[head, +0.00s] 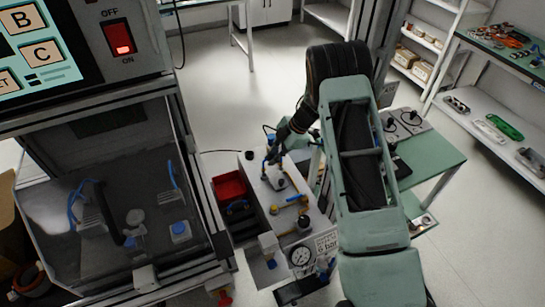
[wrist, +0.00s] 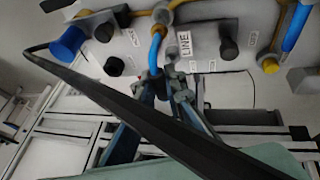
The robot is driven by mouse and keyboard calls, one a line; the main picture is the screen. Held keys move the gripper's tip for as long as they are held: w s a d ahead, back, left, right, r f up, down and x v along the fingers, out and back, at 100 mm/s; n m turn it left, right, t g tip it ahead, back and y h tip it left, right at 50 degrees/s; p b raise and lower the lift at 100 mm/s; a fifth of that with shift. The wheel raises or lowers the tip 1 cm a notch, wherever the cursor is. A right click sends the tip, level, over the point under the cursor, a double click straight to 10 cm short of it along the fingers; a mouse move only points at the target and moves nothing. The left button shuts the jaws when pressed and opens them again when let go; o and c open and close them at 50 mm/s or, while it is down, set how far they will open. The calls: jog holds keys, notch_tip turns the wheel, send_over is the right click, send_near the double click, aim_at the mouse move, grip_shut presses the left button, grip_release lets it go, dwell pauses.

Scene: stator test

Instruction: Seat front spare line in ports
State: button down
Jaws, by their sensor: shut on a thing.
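My gripper (wrist: 168,88) is shut in the wrist view, its fingers closed around the dark lower end of a short blue line (wrist: 155,50). The line runs up to a metal ring fitting (wrist: 162,13) beside a LINE label (wrist: 185,43) on a pale panel. Black round ports or knobs (wrist: 114,66) sit on both sides; whether the line's ends are seated cannot be told. In the head view my gripper (head: 275,158) is over the far part of the pale-topped unit (head: 262,178), and the held line is too small to make out.
A black cable (wrist: 120,97) crosses the wrist view diagonally in front of my fingers. In the head view a red bin (head: 229,186) stands left of the unit, and a pressure gauge (head: 301,256) is at its near end. A glazed machine stands left; a green table (head: 440,158) is right.

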jog(key=shift+f, duration=0.4)
jog(key=shift+f+b, duration=0.3)
jog(key=shift+f, duration=0.05)
jog(key=shift+f, duration=0.7)
dwell(0.5)
jog(key=c, duration=1.9)
grip_release()
notch_tip(320, 180, up, 10)
jog(key=shift+r, duration=0.1)
